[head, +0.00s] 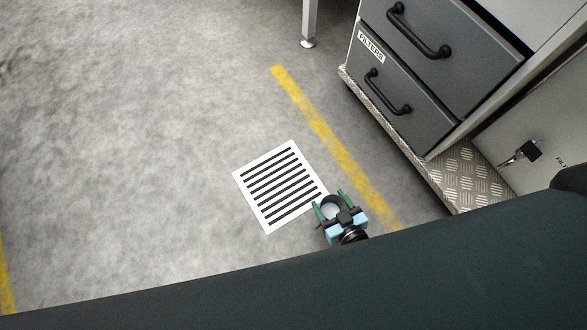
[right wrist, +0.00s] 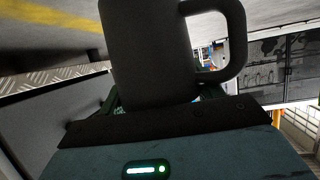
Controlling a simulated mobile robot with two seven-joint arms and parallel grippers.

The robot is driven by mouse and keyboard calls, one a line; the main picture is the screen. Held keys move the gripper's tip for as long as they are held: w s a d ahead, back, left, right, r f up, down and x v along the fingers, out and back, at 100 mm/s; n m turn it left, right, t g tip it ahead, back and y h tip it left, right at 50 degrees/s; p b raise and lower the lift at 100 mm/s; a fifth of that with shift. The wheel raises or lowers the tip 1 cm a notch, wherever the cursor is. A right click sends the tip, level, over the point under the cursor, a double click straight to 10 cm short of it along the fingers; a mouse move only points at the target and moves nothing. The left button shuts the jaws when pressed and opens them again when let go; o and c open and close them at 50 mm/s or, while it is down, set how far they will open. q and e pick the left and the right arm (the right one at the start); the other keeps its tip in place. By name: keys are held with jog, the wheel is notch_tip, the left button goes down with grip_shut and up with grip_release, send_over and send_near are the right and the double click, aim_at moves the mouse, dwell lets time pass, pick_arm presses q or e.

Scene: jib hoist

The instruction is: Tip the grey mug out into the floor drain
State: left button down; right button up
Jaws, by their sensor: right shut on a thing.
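The grey mug (head: 331,209) is between the green fingers of my right gripper (head: 329,199), which is shut on it. In the head view its round mouth faces the camera and looks pale inside; I cannot tell what it holds. In the right wrist view the dark grey mug body (right wrist: 150,50) fills the middle, with its handle (right wrist: 236,40) to the right. The floor drain (head: 281,186) is a white square plate with dark slots. In the picture the mug is at the drain's lower right corner. My left gripper is not in view.
A yellow floor line (head: 325,130) runs just right of the drain. A grey drawer cabinet (head: 408,105) labelled FILTERS stands on a tread-plate base at the upper right. A table leg (head: 309,20) is at the top. The floor left of the drain is clear.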

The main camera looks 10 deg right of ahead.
jog(key=w+a+f+n+y+b, duration=0.1)
jog(key=w+a+f+b, duration=0.1)
jog(key=w+a, duration=0.2)
jog(key=shift+w+f+g+y, duration=0.15)
jog(key=shift+f+g+y, duration=0.15)
jog(key=shift+w+n, duration=0.1)
jog(key=shift+n, duration=0.2)
